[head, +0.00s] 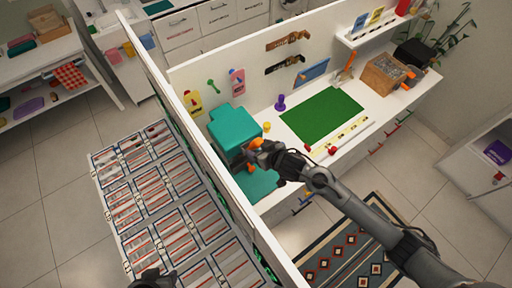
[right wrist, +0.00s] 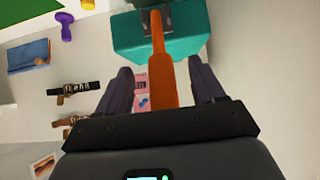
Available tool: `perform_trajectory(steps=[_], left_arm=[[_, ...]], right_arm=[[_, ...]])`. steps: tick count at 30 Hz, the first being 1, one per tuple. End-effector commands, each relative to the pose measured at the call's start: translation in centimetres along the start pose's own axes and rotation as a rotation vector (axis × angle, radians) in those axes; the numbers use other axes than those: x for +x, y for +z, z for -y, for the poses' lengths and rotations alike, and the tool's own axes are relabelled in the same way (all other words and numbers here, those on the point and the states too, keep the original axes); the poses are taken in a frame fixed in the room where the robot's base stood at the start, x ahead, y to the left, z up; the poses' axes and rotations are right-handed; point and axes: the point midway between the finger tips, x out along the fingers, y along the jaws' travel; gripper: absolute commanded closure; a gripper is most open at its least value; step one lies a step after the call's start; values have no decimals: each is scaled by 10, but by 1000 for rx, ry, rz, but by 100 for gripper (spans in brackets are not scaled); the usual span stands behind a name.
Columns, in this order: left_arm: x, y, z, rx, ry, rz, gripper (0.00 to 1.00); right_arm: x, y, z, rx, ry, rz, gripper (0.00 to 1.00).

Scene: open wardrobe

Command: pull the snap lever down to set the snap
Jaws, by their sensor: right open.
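The teal snap press (head: 232,127) stands at the left end of the white workbench. Its orange lever (right wrist: 158,65) shows in the right wrist view, running from the teal body (right wrist: 126,38) down between my right gripper's fingers. My right gripper (right wrist: 160,85) is open, with one finger on each side of the lever; whether either touches it I cannot tell. In the head view my right gripper (head: 258,152) is at the press's front, over part of the lever. A dark part of my left gripper (head: 152,279) shows at the bottom edge, far from the press; its jaws are unclear.
A green mat (head: 322,114) lies on the bench right of the press, with a purple spool-like thing (head: 280,103) beside it. A wooden box (head: 383,75) stands farther right. A white partition (head: 196,140) runs along the bench's left end. A patterned rug (head: 345,250) lies below.

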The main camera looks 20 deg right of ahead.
Motion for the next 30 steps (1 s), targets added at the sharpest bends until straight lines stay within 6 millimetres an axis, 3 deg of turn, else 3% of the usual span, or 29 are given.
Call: perform_trajectory(steps=[17,30], left_arm=[[-51,-16,4,12,-9,2,57],[-48,-15,4,11,-8,2,57]], right_arm=[[-56,-3,0,0,-1,1,32],[-79,0,0,1,0,-1,32]])
